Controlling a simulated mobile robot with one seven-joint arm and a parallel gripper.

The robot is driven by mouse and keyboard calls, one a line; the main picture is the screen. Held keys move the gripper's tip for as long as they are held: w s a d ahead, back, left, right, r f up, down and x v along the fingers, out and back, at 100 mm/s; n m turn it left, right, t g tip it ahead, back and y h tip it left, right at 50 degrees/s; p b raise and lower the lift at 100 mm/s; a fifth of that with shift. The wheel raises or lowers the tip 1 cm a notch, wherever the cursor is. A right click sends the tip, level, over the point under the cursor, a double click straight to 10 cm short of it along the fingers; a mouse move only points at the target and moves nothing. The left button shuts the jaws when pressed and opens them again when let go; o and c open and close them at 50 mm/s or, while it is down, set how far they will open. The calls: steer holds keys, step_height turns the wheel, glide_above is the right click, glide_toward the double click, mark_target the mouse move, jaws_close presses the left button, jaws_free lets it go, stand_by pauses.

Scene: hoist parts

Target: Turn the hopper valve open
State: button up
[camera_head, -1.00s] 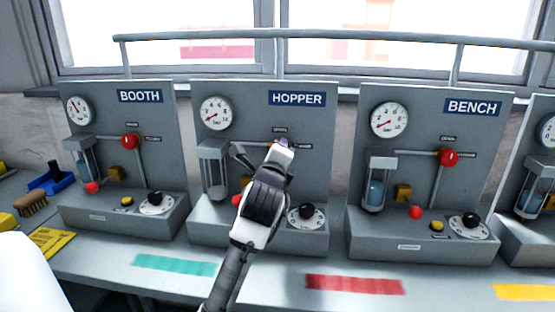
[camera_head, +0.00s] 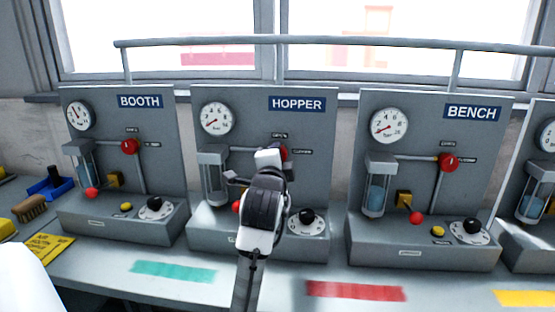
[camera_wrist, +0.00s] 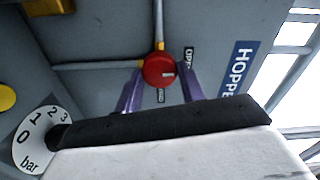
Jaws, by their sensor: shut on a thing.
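The red hopper valve knob (camera_wrist: 160,70) is on the pipe below the blue HOPPER sign (camera_head: 297,103). My gripper (camera_wrist: 160,88) is shut on the knob, with one purple finger on each side of it. A short white mark on the knob's face points right in the wrist view, toward the side of the OPEN label (camera_wrist: 188,58). In the head view my gripper (camera_head: 275,152) hides most of the knob; a red edge (camera_head: 284,153) shows at its right. The CLOSED label (camera_head: 302,152) is right of it.
The hopper gauge (camera_head: 217,118) is at upper left of the panel, its needle toward the low end. A black regulator knob (camera_head: 307,216) is at lower right. Booth panel (camera_head: 100,103) and bench panel (camera_head: 410,100) stand on either side. A rail (camera_head: 360,43) runs above.

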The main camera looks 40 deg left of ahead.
stand_by(0.4)
steer(key=o, duration=1)
steer(key=b+v, duration=0.2)
steer(key=v, duration=1.2)
